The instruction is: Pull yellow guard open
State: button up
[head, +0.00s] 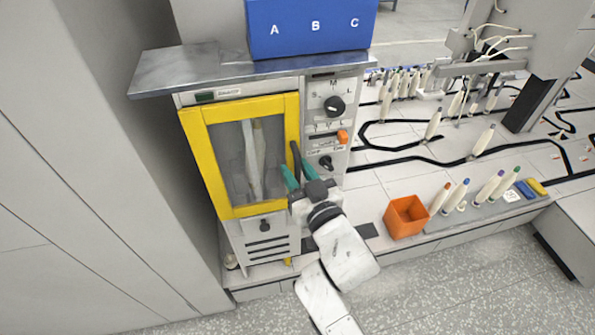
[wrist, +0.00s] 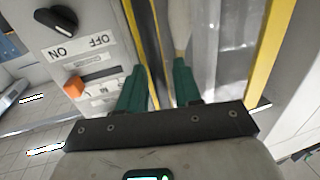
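The yellow guard (head: 205,170) is a yellow frame around a clear pane on the front of a grey cabinet. In the head view it looks closed against the cabinet. Pale bobbins (head: 254,160) show behind the pane. A dark upright handle (head: 296,158) stands at the guard's right edge. My gripper (head: 297,172) is at this edge, its two teal fingers apart, on either side of the handle's lower part. The wrist view shows the fingers (wrist: 158,84) with a gap between them, close to the guard's yellow edge strip (wrist: 131,25). Contact with the handle cannot be made out.
The control panel with a black knob (head: 334,106) and an orange switch (head: 342,136) is just right of the guard. A blue box (head: 310,40) sits on the cabinet top. An orange bin (head: 406,216) and several bobbins stand to the right. The floor in front is clear.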

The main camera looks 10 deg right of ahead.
grip_shut()
jog(key=shift+s, duration=0.1)
dwell(0.4)
